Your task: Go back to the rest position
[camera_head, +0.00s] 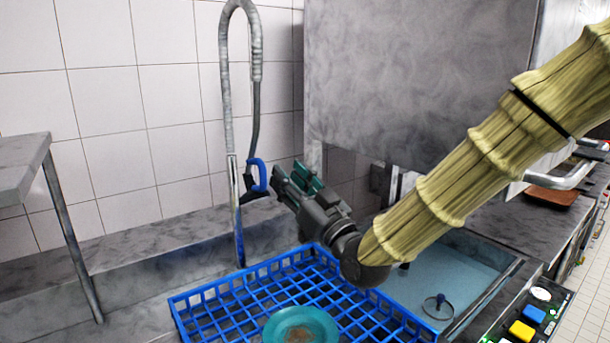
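My gripper (288,172) is dark grey and teal, at the end of my arm in the middle of the view. It is raised above the back of a blue rack (190,308) and points up and left. Its fingers are seen at an angle, so I cannot tell whether they are open or shut. No held object shows at the fingertips. A teal plate (322,316) with a brownish patch sits in the front of the rack, partly cut off by the lower edge.
A spray hose (226,110) with a blue handle (258,176) hangs just left of my gripper. A large metal hood (420,70) stands behind my arm. Right of the rack is a light blue basin (455,272). A metal shelf (20,170) is at left.

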